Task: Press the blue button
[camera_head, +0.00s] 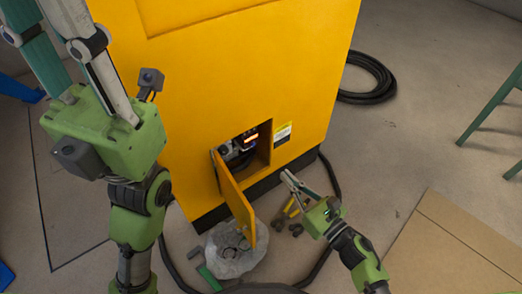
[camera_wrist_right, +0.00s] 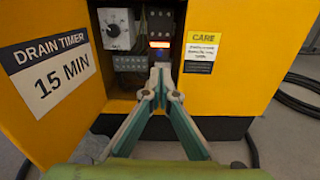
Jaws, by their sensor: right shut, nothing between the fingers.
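The open compartment of the yellow cabinet (camera_head: 230,85) holds the controls. In the right wrist view a lit orange window (camera_wrist_right: 160,44) shows there, with a small bluish glow (camera_wrist_right: 159,57) just under it. This may be the blue button, but its outline is unclear and partly hidden by my fingertips. My right gripper (camera_head: 287,176) is shut and empty. In the head view it is below and right of the opening, apart from the cabinet. In the wrist view its tips (camera_wrist_right: 160,69) line up just below the glow. My left gripper is raised close to the head camera, its tips out of frame.
The compartment's door (camera_head: 235,197) hangs open on the left; its label reads "DRAIN TIMER 15 MIN". A dial (camera_wrist_right: 113,30) sits inside, left of the orange window. A grey stone-like lump (camera_head: 232,262) and a dark hose (camera_head: 333,180) lie on the floor. Cardboard (camera_head: 455,250) lies at right.

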